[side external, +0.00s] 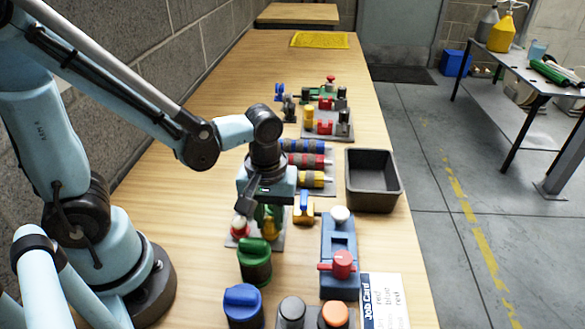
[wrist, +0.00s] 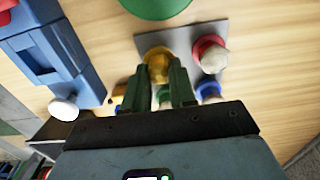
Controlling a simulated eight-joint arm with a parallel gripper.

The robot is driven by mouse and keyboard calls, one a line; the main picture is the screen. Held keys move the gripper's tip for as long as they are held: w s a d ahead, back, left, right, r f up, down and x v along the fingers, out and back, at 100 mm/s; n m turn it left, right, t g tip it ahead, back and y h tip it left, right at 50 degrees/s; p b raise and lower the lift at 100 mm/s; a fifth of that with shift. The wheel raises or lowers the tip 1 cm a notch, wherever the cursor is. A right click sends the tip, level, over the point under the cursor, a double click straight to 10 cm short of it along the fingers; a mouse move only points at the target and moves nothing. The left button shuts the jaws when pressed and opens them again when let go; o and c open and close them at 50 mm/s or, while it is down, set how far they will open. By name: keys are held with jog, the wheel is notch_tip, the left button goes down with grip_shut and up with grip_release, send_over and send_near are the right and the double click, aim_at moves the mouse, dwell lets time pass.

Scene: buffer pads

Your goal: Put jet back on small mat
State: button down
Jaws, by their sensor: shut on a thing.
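My gripper (wrist: 158,80) is low over a small grey mat (wrist: 190,38), its dark green fingers shut around a yellow piece (wrist: 158,60). The yellow piece is upright at the mat; I cannot tell whether its base touches. A red-based piece with a pale top (wrist: 210,52) and a blue-based piece (wrist: 208,90) stand beside the fingers. A green piece shows partly between the fingers. In the side view the gripper (side external: 266,212) hides much of this mat (side external: 276,243). Black pieces, perhaps jet, stand farther back, one on another grey mat (side external: 322,134).
An empty dark bin (side external: 374,180) stands to the right. Blue, red and yellow banded cylinders (side external: 303,161) lie behind the gripper. A blue fixture with a red knob (side external: 340,255), large green-capped (side external: 254,262) and blue-capped (side external: 243,305) jars and a job card (side external: 384,300) are nearer.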

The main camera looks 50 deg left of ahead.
aim_at(270, 218)
jog(key=shift+f, duration=0.2)
jog(key=c, duration=0.8)
grip_release()
jog(key=shift+c, duration=0.2)
notch_tip(270, 218, up, 12)
jog(key=w+a+f+m+t, duration=0.1)
jog(key=w+a+m+t, duration=0.1)
jog(key=a+m+t, duration=0.3)
jog(key=m+t, duration=0.2)
jog(key=m, duration=0.2)
jog(key=shift+w+a, duration=0.25)
jog(key=shift+w, duration=0.05)
